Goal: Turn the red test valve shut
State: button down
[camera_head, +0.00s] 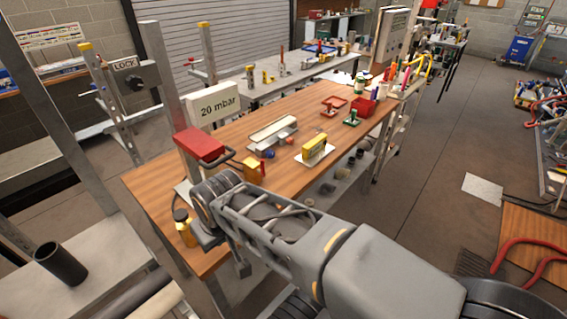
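A bright red block-like part (200,146), which looks like the red test valve's handle, stands at the near left end of the wooden bench, below the white "20 mbar" sign (213,104). A dark curved piece (228,158) sits at its right side. Its valve body and turn angle are not clear. The ringed wrist end of my arm (212,196) is just below the red part in the picture; I cannot tell whether they touch. My gripper's fingers cannot be made out, and their opening is hidden.
The wooden bench (290,118) holds a yellow block (314,150), a yellow-orange part (254,171), a grey tray (272,131) and a red box (362,108). A yellow bottle (184,228) stands at the near edge. A metal post (160,80) rises close left. Floor at right is partly clear.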

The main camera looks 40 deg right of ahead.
aim_at(263, 168)
jog(key=z, duration=2.6)
jog(key=i, duration=0.55)
jog(key=u, duration=2.5)
